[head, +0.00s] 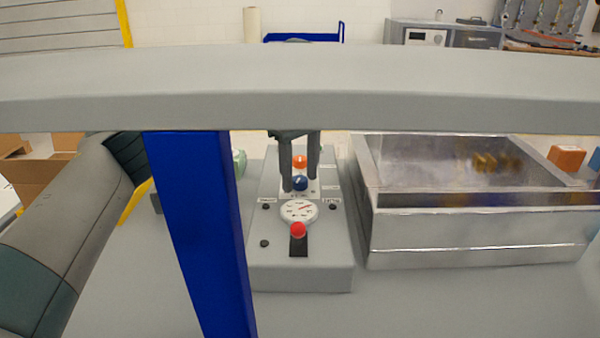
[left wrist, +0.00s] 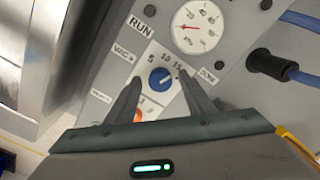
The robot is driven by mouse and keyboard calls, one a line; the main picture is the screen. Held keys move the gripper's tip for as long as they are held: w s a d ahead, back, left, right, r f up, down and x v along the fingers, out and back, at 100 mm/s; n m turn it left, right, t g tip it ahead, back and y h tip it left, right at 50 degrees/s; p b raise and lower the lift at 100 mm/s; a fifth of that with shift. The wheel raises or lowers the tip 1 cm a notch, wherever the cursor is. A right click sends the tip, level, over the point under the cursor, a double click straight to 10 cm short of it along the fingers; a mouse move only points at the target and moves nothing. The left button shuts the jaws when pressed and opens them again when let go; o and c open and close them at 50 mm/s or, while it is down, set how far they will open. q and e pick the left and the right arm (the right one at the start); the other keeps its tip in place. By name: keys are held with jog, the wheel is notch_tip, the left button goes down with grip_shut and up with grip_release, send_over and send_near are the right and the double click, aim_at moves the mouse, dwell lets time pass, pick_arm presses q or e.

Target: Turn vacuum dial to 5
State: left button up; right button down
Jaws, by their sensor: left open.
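The vacuum dial, a small round blue knob (head: 300,183), is on the top face of the grey control box (head: 300,277). In the left wrist view the blue knob (left wrist: 160,79) has 5, 10 and 15 printed around its upper side. A pale pointer mark on it seems to face right; the exact setting is too small to tell. My left gripper (head: 300,186) is open, pointing down, with one finger on each side of the blue knob. Its fingers (left wrist: 161,78) also flank the knob in the left wrist view; I cannot tell whether they touch it. My right gripper is out of view.
An orange knob (head: 299,161) sits behind the blue one. A gauge (head: 298,211) and a red-topped lever (head: 298,230) are in front. A metal tank (head: 470,240) stands close on the right. A blue post (head: 200,230) and grey crossbar (head: 300,90) cross the near view.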

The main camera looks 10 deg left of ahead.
pick_arm(q)
jog(key=shift+f, duration=0.2)
jog(key=c, duration=1)
